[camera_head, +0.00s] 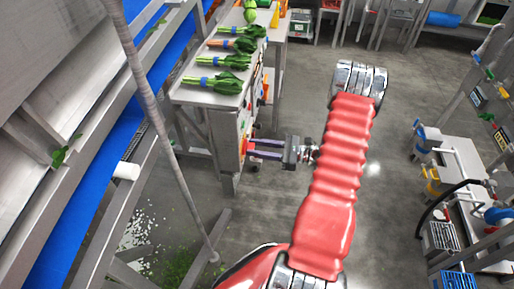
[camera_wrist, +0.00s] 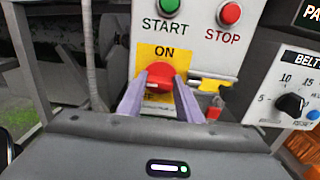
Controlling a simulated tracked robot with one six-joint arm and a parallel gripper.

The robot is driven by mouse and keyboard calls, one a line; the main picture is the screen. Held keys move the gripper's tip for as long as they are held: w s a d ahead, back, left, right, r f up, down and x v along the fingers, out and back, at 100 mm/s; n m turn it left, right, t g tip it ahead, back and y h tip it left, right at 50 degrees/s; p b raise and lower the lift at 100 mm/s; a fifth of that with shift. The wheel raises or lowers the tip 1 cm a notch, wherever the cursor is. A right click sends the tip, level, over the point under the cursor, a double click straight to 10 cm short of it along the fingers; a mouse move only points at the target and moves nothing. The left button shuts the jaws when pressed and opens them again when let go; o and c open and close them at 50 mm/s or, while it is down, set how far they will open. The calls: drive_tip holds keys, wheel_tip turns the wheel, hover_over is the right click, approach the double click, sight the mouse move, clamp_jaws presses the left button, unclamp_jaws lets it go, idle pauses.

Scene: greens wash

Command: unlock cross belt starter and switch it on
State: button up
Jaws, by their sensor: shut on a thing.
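A small red item (camera_wrist: 214,108), perhaps a padlock, hangs right of the fingers below a yellow tag (camera_wrist: 211,85). In the head view my gripper (camera_head: 250,148) reaches left to the bench-side panel.
A black dial (camera_wrist: 290,105) on a white BELT plate is to the right. In the head view, bunches of greens (camera_head: 215,83) lie on the steel bench (camera_head: 205,99). A blue conveyor (camera_head: 85,185) is at left. A pole (camera_head: 165,130) stands before it. Floor is open beyond my arm.

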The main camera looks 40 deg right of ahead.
drive_tip(key=shift+d+m, duration=0.1)
drive_tip(key=shift+m, duration=0.4)
drive_tip(key=m, duration=0.8)
drive_tip(key=shift+w+d, duration=0.15)
drive_tip(key=shift+w, duration=0.05)
drive_tip(key=shift+d+f+m, duration=0.1)
drive_tip(key=shift+f+m, duration=0.05)
drive_tip(key=shift+m, duration=2.15)
drive_tip(key=shift+d+f+m, duration=0.1)
drive_tip(key=shift+m, duration=2.2)
drive_tip(key=shift+a, duration=0.1)
drive_tip(key=o, duration=1)
drive_tip(key=shift+a, duration=0.1)
drive_tip(key=shift+o, duration=0.2)
